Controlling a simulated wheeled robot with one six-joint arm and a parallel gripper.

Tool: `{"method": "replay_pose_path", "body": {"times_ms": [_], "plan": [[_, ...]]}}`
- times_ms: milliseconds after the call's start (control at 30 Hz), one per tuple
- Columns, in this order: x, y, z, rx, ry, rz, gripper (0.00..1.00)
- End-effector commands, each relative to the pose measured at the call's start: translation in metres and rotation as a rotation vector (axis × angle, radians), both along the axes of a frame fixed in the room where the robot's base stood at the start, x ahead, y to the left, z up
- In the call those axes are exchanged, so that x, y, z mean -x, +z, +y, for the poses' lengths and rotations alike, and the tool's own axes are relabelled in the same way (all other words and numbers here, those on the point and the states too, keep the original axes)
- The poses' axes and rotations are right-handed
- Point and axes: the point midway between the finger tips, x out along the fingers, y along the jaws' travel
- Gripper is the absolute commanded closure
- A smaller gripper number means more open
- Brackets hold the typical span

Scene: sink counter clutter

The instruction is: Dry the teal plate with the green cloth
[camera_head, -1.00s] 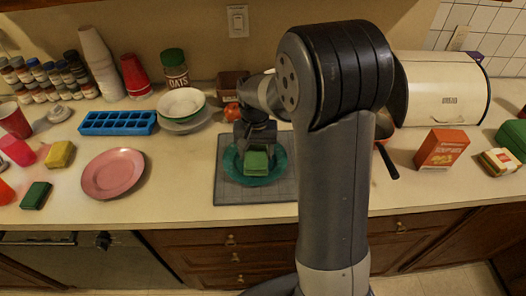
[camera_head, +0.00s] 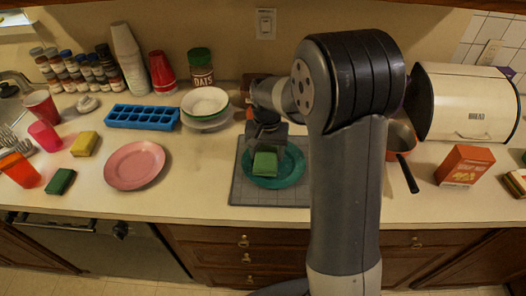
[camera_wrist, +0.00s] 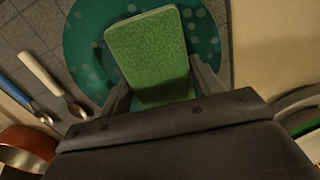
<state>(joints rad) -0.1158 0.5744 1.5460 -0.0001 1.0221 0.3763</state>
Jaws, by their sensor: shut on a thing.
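The teal plate (camera_head: 293,172) lies on a grey mat (camera_head: 243,190) in the head view. In the wrist view the plate (camera_wrist: 85,45) shows pale round spots on its surface; I cannot tell whether they are drops or pattern. My gripper (camera_head: 266,144) is shut on the green cloth (camera_head: 265,163), a thick folded block. The cloth (camera_wrist: 150,50) sits between both fingers in the wrist view. It is over the plate, left of its middle in the head view. I cannot tell whether it touches the plate, and it hides part of it.
A pink plate (camera_head: 135,165), blue ice tray (camera_head: 142,117) and stacked bowls (camera_head: 205,102) stand to the left. A pan (camera_head: 400,138), soup box (camera_head: 465,165) and bread bin (camera_head: 465,105) stand to the right. Two spoons (camera_wrist: 42,72) (camera_wrist: 15,92) lie beside the plate.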

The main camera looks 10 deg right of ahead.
Motion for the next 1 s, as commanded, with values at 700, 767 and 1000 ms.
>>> {"method": "replay_pose_path", "body": {"times_ms": [700, 767, 1000], "plan": [[0.014, -0.001, -0.046, -0.001, -0.001, -0.001, 0.57], [0.016, -0.001, -0.05, -0.001, -0.001, -0.001, 0.57], [0.016, 0.0, -0.047, 0.0, 0.003, -0.001, 0.57]]}}
